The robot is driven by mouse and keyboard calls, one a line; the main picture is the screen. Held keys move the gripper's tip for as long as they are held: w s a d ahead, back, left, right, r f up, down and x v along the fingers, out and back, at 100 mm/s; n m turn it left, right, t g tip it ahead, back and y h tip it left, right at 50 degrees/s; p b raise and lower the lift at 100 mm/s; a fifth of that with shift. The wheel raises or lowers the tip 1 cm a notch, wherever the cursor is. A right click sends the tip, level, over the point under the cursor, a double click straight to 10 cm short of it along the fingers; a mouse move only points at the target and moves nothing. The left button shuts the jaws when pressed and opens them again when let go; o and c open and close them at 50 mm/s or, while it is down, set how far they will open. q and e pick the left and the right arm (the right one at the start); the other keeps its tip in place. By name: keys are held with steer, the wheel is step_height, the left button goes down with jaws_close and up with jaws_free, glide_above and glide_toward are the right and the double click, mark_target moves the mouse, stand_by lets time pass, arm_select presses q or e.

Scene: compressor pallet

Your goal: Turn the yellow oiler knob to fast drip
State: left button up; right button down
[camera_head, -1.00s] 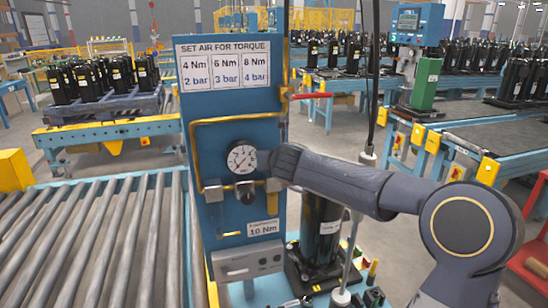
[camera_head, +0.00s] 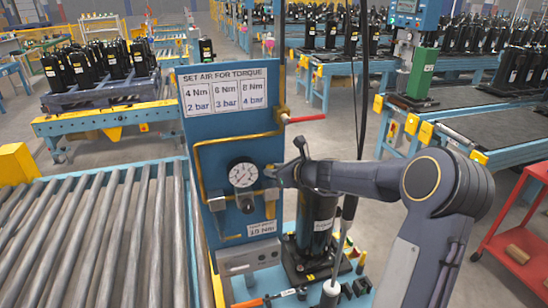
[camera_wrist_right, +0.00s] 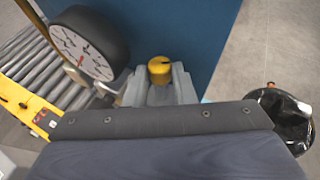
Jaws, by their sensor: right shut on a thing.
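The yellow oiler knob (camera_wrist_right: 159,70) shows in the right wrist view as a small rounded cap in front of the blue panel. My right gripper (camera_wrist_right: 158,88) has its grey fingers on both sides of the knob and is shut on it. In the head view my right gripper (camera_head: 274,171) is at the panel's right edge, just right of the round pressure gauge (camera_head: 243,173); the knob is mostly hidden there. The gauge (camera_wrist_right: 82,53) also shows at upper left in the wrist view. My left gripper is out of view.
The blue panel (camera_head: 222,129) carries a torque chart, a yellow pipe and a red-handled valve (camera_head: 303,118) above my right wrist. A black compressor (camera_head: 315,228) stands just right of the panel, with a hanging cable nearby. A roller conveyor (camera_head: 95,245) fills the left.

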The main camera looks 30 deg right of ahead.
steer(key=c, duration=2.2)
jaws_free()
steer(key=shift+d+r+n+y+p, duration=0.1)
steer(key=shift+n+y+p, duration=0.3)
steer(key=shift+n+y, duration=0.25)
steer(key=c, duration=1.5)
jaws_free()
steer(key=b+v, duration=0.1)
steer(key=v, duration=0.6)
steer(key=shift+s+d+b, duration=0.25)
steer(key=shift+b, duration=0.1)
